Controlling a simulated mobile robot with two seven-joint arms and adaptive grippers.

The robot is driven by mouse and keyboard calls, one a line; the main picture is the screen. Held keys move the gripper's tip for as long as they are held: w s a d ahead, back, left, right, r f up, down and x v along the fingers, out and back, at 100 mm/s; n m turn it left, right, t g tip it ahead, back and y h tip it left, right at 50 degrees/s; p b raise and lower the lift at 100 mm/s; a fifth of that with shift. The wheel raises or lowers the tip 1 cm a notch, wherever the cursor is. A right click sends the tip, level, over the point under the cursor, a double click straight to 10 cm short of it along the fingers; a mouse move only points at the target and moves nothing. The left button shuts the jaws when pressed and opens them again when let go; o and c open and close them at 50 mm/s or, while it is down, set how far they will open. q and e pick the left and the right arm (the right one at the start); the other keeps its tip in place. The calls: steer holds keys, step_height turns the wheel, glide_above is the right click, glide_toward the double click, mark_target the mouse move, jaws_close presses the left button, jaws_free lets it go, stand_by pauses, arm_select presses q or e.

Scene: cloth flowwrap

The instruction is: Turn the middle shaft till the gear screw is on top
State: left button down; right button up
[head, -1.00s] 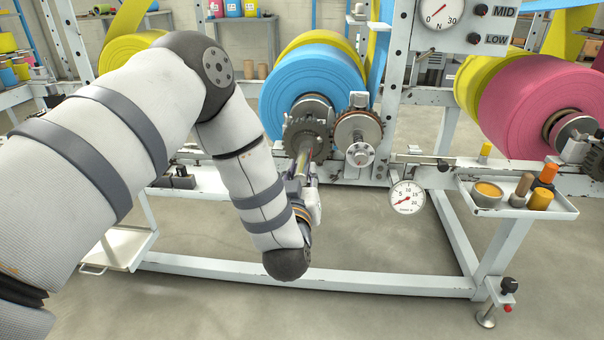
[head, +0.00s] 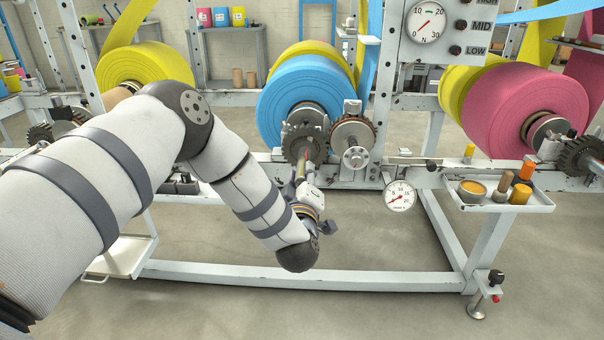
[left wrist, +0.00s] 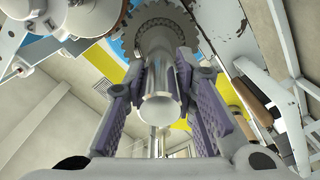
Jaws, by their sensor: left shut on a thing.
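The middle shaft (head: 302,170) sticks out toward me below the blue roll (head: 296,95), with a dark toothed gear (head: 303,137) around it. My left gripper (head: 303,184) is shut on the shaft's near end. I cannot make out the gear screw in either view. My right gripper is not in view.
Beside the gear is a second toothed wheel with a light hub (head: 354,157). A round dial (head: 400,196) hangs to its right. A white tray (head: 540,207) with small pots is on the right. A lower frame beam (head: 380,284) crosses below my wrist.

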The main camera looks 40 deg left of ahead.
arm_select(q)
steer(key=shift+r+n+p, duration=0.1)
steer(key=shift+n+p, duration=0.3)
steer(key=shift+n, duration=1.5)
steer(key=c, duration=1.3)
jaws_free()
steer(key=shift+d, duration=0.1)
steer(key=v, duration=1.2)
